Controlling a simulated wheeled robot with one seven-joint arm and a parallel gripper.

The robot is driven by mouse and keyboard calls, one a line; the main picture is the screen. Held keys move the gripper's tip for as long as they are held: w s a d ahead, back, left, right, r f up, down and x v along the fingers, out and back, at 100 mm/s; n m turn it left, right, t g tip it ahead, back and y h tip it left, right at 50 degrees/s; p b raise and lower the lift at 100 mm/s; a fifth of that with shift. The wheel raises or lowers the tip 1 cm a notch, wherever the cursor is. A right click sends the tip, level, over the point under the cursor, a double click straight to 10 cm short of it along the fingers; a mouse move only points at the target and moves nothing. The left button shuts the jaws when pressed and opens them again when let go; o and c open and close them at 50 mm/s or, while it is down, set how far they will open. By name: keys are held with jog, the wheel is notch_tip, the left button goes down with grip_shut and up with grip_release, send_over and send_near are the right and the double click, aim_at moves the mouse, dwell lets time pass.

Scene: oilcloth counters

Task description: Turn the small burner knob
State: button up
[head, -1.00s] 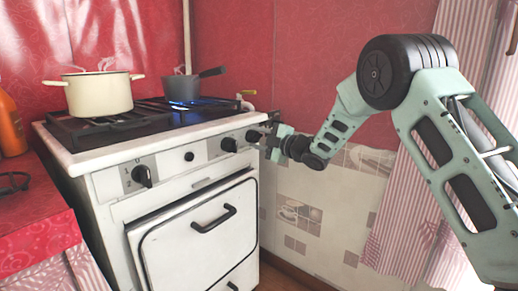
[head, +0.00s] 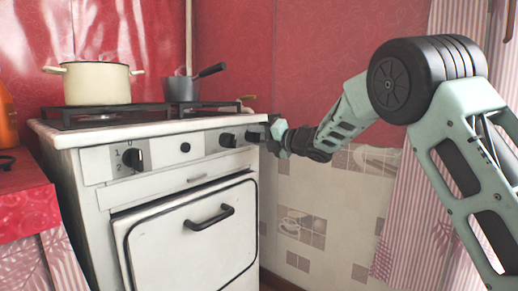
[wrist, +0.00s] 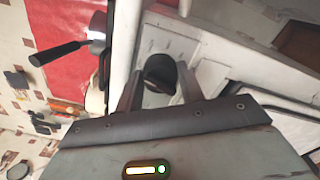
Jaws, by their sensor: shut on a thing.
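The stove's white front panel (head: 205,143) carries a row of black knobs. The rightmost knob (head: 253,135) is at the panel's right end, partly hidden by my gripper (head: 270,132). In the wrist view, my gripper (wrist: 158,92) has one finger on each side of a round black knob (wrist: 160,70), closed around it at the panel. Which way the knob points is hard to tell. The small saucepan (head: 180,88) with a dark handle stands on the back right of the hob.
A cream pot (head: 97,84) stands on the left of the hob. Another black knob (head: 228,140) is just left of my gripper. The oven door with its black handle (head: 209,217) is below. A tiled wall (head: 320,205) is to the right, and a red-covered counter (head: 25,212) to the left.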

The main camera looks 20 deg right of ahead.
jog(key=shift+f+n+b, duration=0.15)
jog(key=shift+n+b, duration=1.2)
jog(key=shift+n, duration=0.15)
jog(key=o, duration=1)
